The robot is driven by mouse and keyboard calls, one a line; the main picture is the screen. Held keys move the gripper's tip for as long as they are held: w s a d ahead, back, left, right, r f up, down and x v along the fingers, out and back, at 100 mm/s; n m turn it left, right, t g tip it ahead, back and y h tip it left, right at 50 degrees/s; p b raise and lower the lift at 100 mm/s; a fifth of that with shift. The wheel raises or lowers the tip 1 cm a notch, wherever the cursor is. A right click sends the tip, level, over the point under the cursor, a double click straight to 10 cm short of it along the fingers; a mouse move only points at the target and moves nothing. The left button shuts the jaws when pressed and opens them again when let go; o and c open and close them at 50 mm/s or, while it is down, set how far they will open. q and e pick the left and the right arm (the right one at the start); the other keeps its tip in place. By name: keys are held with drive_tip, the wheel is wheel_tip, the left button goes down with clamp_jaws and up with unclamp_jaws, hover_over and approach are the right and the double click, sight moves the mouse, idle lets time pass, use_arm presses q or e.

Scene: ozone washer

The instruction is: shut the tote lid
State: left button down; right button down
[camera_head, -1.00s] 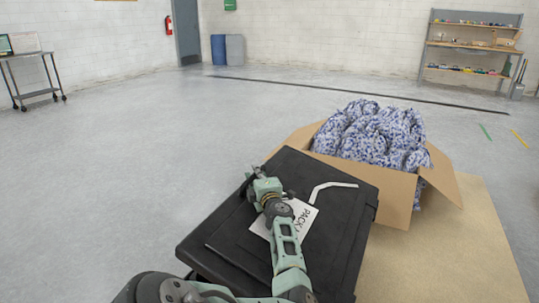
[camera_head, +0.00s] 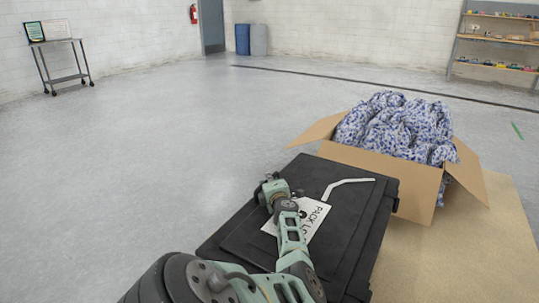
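The black tote (camera_head: 372,245) stands at the bottom centre of the head view. Its black lid (camera_head: 335,174) lies over the top and looks flat or nearly so; I cannot tell whether it is fully seated. A white printed label (camera_head: 314,222) and a bent pale strip (camera_head: 347,182) are on the lid. My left arm reaches in from the bottom over the tote. Its gripper (camera_head: 268,188) is at the lid's far-left edge, and I cannot see whether it touches. Its fingers are too small and partly hidden to read. My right gripper is out of view.
An open cardboard box (camera_head: 388,182) filled with blue-and-white patterned material stands just beyond and right of the tote, on a tan mat (camera_head: 485,255). The floor to the left is clear. A cart (camera_head: 62,62) and shelving (camera_head: 497,45) stand far back.

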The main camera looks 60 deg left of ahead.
use_arm(q)
drive_tip(key=shift+d+f, duration=0.15)
drive_tip(key=shift+f, duration=0.2)
drive_tip(key=c, duration=2)
unclamp_jaws()
drive_tip(key=shift+f, duration=0.1)
drive_tip(key=v, duration=1.1)
drive_tip(key=shift+s+d+r, duration=0.15)
drive_tip(key=shift+d+r, duration=0.2)
